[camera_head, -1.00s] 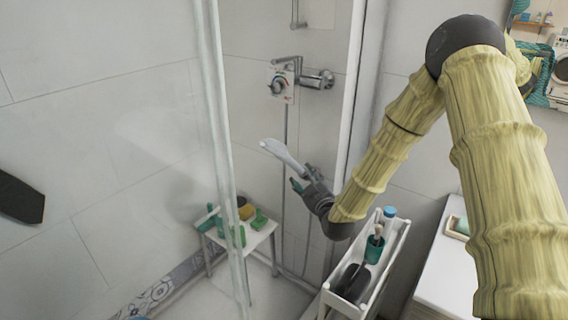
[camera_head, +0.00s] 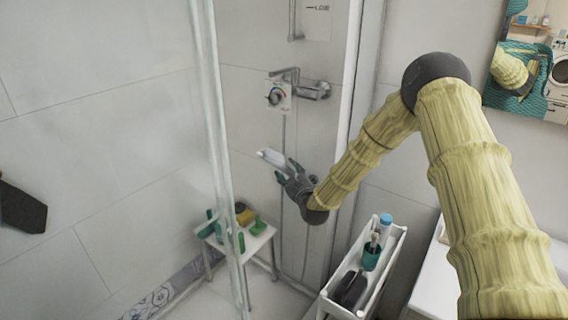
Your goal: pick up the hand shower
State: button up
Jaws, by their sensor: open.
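The hand shower (camera_head: 272,157) is a pale, elongated piece in the shower corner, below the mixer. Its far end points left and its near end is partly hidden by my gripper. My gripper (camera_head: 285,170) is dark grey and open, with its fingers right at the near part of the hand shower. I cannot tell whether the fingers touch it or whether it lies between them. A thin hose hangs down the wall below the mixer.
The mixer (camera_head: 313,90) is on the wall above. A glass panel edge (camera_head: 222,160) stands left of my gripper. A small white stool (camera_head: 262,238) with green and yellow items is below. A narrow white cart (camera_head: 391,245) with bottles and brushes stands at the lower right.

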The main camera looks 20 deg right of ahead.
jog(key=shift+w+a, duration=0.15)
jog(key=shift+w, duration=0.3)
jog(key=shift+c, duration=1.2)
jog(key=shift+s+d, duration=0.1)
jog(key=shift+d, duration=0.1)
grip_shut()
jog(key=shift+a+r, duration=0.1)
jog(key=shift+r, duration=0.05)
jog(key=shift+a+r, duration=0.15)
jog(key=shift+a, duration=0.05)
jog(key=a+r, duration=0.1)
jog(key=s+a+r+b, duration=0.1)
jog(key=r, duration=0.1)
jog(key=a+r+b, duration=0.1)
jog(key=shift+s+a+r, duration=0.35)
jog(key=shift+a, duration=0.05)
jog(key=s+d+b, duration=0.1)
jog(key=s+b, duration=0.2)
jog(key=s, duration=1.1)
